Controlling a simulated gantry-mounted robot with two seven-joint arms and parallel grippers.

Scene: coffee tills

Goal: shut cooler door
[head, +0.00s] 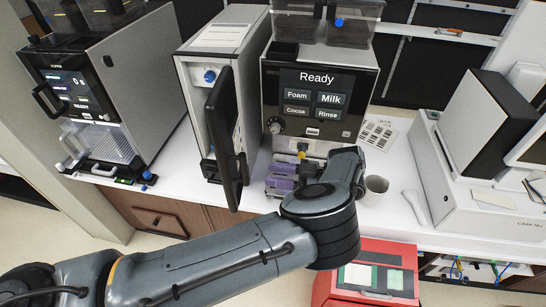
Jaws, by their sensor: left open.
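The cooler (220,40) is the narrow grey unit between two coffee machines. Its black door (221,140) stands open, swung out toward me and seen nearly edge-on. A dark handle or bracket shows low on the door. The cooler's interior is mostly hidden behind the door. My left gripper (274,179), with purple finger parts, is open to the right of the door's lower part, in front of the right coffee machine. It appears apart from the door and holds nothing I can see. My left wrist hides part of the counter. My right gripper is not in view.
The right coffee machine (318,100) reads "Ready"; another machine (95,100) stands at the left. A grey cup (375,190) and a white handset (416,207) are right of my wrist. A till (470,180) stands at the right, and a red box (372,275) is below.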

